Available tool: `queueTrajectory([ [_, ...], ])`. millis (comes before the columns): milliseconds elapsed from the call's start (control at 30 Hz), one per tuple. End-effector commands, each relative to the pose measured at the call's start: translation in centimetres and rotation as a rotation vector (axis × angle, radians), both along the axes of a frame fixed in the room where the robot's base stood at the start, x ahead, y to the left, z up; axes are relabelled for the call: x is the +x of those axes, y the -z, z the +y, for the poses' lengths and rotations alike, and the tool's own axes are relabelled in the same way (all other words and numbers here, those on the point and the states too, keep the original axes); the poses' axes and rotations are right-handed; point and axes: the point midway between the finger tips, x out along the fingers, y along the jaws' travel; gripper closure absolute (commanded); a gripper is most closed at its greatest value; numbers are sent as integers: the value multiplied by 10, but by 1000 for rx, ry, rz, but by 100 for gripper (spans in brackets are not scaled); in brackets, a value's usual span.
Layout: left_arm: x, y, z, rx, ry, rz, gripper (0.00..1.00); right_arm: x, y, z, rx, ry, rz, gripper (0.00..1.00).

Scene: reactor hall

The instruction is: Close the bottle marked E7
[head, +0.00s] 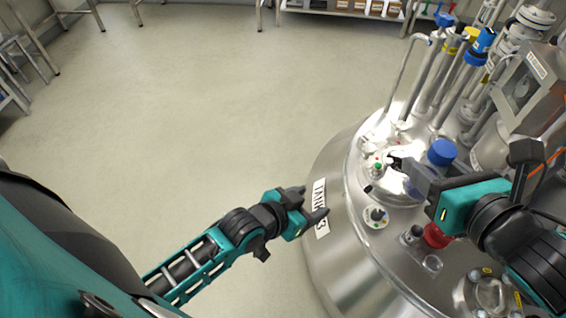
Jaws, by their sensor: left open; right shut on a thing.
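My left gripper (314,202) is open and empty, beside the side wall of the steel tank (345,250) and its partly hidden "TANK" label. My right gripper (402,165) reaches over the tank's top from the right. It is shut on a small dark thing, mostly hidden between its fingers; I cannot tell what it is. A blue cap (441,152) stands just behind the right gripper. A red part (437,236) shows below the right wrist, partly covered. No E7 mark is readable, so I cannot tell which item is that bottle.
The tank's top carries a small knob with a green button (376,167), a round dial (375,216), and several upright pipes with blue tops (484,40). A grey box (530,88) stands at the right. Open floor (210,110) lies left of the tank. Shelves with boxes stand at the back.

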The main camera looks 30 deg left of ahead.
Motion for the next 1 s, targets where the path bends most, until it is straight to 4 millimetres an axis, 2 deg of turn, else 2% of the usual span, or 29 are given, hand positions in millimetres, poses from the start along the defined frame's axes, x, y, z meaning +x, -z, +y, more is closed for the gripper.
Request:
queueTrajectory([
  [33,-15,8,11,4,-31,13,35,0,0,0,1,0,-1,100],
  [100,-31,15,24,11,-70,17,35,0,0,0,1,0,-1,100],
  [200,-50,23,39,24,-107,23,35,0,0,0,1,0,-1,100],
  [333,-64,27,50,36,-133,25,35,0,0,0,1,0,-1,100],
  [1000,-69,28,54,40,-143,25,35,0,-1,0,1,0,-1,100],
])
